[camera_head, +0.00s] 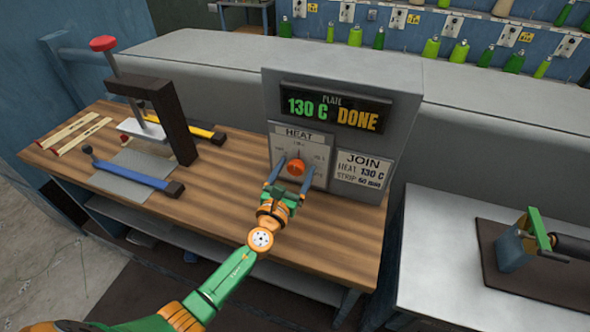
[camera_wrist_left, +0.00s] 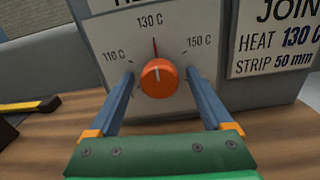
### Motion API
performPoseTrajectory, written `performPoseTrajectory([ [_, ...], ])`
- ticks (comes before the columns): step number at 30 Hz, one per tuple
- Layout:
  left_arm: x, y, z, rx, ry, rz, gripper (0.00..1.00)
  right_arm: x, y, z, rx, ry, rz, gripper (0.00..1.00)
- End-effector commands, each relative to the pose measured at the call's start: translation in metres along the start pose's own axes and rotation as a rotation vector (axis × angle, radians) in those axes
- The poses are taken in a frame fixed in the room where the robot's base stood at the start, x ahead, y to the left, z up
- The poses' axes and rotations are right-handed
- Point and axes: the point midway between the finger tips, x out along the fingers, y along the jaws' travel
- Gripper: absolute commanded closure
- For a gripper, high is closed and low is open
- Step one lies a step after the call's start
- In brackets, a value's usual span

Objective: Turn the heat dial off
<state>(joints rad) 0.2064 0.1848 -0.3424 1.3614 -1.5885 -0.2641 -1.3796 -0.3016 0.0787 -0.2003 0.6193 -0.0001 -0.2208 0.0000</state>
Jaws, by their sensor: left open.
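The orange heat dial (camera_head: 296,167) sits on the white HEAT panel of a grey control box (camera_head: 400,122) on the wooden bench. No off label is legible. The display (camera_head: 334,110) reads PLATE 130 C DONE. My left gripper (camera_head: 289,172) is open, its blue fingers (camera_wrist_left: 161,84) on either side of the dial; I cannot tell if they touch it. My right gripper is not clearly in view.
A press (camera_head: 155,110) with a red knob stands at the left of the bench, with blue-handled (camera_head: 135,175) and yellow-handled (camera_head: 200,132) tools beside it. A JOIN sign (camera_head: 362,170) reads heat 130 C, strip 50 mm. A grey table (camera_head: 440,255) at right holds a dark mat. The front bench is clear.

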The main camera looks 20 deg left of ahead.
Motion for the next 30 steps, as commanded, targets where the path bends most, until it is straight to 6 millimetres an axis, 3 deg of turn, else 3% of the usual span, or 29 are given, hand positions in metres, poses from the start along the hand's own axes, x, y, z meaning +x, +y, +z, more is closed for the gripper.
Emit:
performPoseTrajectory([
  [2,-0.0002,0.0,0.0002,0.0,0.0,0.0,0.16,-0.0002,0.0005,-0.0006,0.0,0.001,0.001,0.59],
  [9,-0.0004,0.0001,0.0002,0.0,0.0,0.0,0.78,-0.0003,0.0011,-0.0008,-0.001,0.002,0.002,0.59],
  [12,-0.0004,0.0001,0.0002,0.0,0.0,0.0,1.0,-0.0002,0.0012,-0.0009,-0.001,0.002,0.002,0.59],
  [22,-0.0004,-0.0002,-0.0001,-0.064,-0.001,0.0,1.0,0.0023,0.0014,-0.0011,0.0,0.003,0.002,0.59],
  [30,-0.0003,-0.0011,-0.0004,-0.268,-0.002,0.001,1.0,0.0085,0.0014,-0.0007,0.0,0.003,0.002,0.59],
])
